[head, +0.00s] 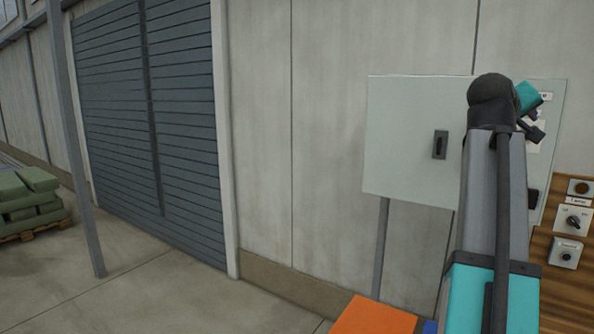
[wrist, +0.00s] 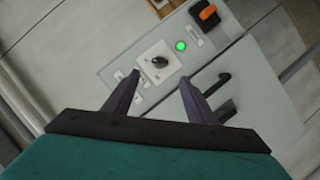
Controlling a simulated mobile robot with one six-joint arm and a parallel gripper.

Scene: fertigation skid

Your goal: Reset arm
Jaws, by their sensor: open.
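My arm rises at the right of the head view, in front of a pale grey cabinet (head: 410,135). Between and beyond the fingertips is a panel with a black rotary knob (wrist: 160,62) on a white plate. A lit green lamp (wrist: 181,46) and an orange and black switch (wrist: 205,13) sit beside it. I cannot tell whether a finger touches the panel.
A black handle (wrist: 214,84) projects near the right finger. In the head view, a wooden board (head: 545,250) with knobs stands at the right, and an orange surface (head: 373,315) lies low. Stacked green sacks (head: 30,200) rest on a pallet at the left. The floor (head: 160,295) between is clear.

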